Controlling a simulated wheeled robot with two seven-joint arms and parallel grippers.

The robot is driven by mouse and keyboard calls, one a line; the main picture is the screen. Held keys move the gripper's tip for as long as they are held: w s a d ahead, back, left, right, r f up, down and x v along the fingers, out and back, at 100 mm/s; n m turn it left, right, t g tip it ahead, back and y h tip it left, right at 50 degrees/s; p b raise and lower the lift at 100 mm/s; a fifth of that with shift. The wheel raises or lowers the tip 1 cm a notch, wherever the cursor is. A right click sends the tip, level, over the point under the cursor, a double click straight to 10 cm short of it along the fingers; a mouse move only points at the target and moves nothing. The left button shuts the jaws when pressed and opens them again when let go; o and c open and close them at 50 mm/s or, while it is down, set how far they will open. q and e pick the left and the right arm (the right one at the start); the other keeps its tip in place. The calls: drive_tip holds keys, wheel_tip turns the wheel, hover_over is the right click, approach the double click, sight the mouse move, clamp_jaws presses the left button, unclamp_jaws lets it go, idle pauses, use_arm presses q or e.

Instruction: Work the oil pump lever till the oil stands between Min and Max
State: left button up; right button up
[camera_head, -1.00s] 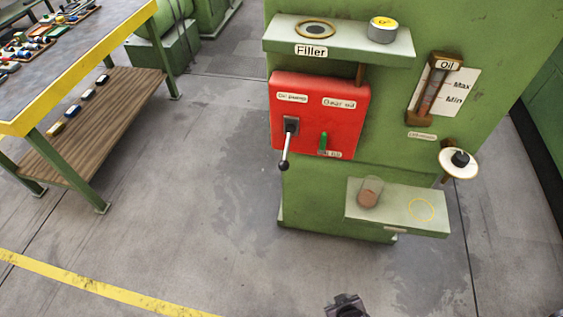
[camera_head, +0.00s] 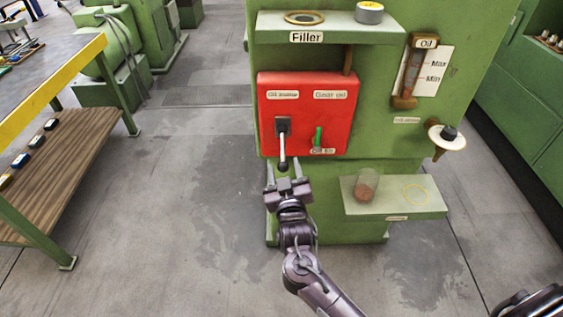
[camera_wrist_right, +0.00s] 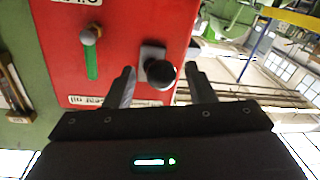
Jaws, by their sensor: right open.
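The oil pump lever (camera_head: 282,154) hangs down from a dark slot on the left of the red panel (camera_head: 335,110). Its black knob shows end-on in the right wrist view (camera_wrist_right: 160,73). My right gripper (camera_head: 284,168) is open, its fingers pointing up at the panel with the knob at or just past their tips. In the right wrist view the knob lies between the two open fingers (camera_wrist_right: 160,88), without visible contact. The oil gauge (camera_head: 413,72) with Max and Min marks is at the upper right. Its exact level is too small to tell. My left gripper is out of view.
A green lever (camera_head: 318,136) sits right of the pump lever on the panel. Below, a shelf (camera_head: 390,208) holds a glass with brown content (camera_head: 366,184). A white disc with a black knob (camera_head: 447,137) juts out at right. A table (camera_head: 60,90) stands at left.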

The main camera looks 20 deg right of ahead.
sight(283, 162)
drive_tip(key=shift+w+d, duration=0.2)
drive_tip(key=shift+w, duration=1.3)
clamp_jaws()
